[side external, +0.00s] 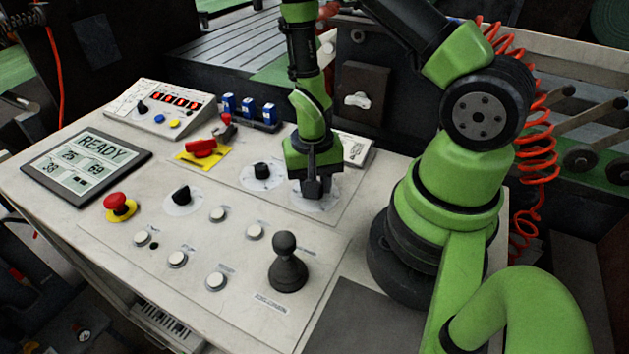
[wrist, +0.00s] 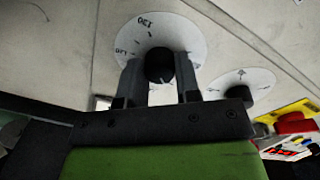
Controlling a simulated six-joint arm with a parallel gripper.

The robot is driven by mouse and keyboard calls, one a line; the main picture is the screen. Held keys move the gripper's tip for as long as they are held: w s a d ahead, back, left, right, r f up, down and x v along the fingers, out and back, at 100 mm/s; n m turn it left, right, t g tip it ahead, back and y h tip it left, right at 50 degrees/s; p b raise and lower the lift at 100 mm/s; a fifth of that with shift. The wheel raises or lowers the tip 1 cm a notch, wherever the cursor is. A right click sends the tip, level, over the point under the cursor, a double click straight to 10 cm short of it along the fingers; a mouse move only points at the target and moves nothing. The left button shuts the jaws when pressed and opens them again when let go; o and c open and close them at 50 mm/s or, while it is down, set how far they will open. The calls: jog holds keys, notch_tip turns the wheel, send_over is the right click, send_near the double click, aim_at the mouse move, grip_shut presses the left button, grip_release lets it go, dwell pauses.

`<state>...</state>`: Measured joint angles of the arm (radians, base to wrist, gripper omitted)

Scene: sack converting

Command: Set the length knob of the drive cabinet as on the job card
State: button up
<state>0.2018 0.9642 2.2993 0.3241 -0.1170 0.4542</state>
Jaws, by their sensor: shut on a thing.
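My gripper (side external: 312,194) points down at the right end of the sloped panel, over a white dial (side external: 330,203). In the wrist view my gripper (wrist: 160,84) has one finger on each side of a black round knob (wrist: 159,63) and is shut on it. The dial (wrist: 190,36) around this knob carries printed numbers, partly legible. I take this as the length knob; its name label cannot be read. The fingers hide the knob in the side view, and its exact setting cannot be told. I cannot make out a readable job card.
A second black knob (side external: 262,170) stands just left of my gripper. Several white buttons lie in front.

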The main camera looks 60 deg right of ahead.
jog(key=n, duration=0.5)
jog(key=shift+n, duration=0.4)
jog(key=n, duration=0.5)
jog(key=shift+n, duration=0.3)
jog(key=o, duration=0.9)
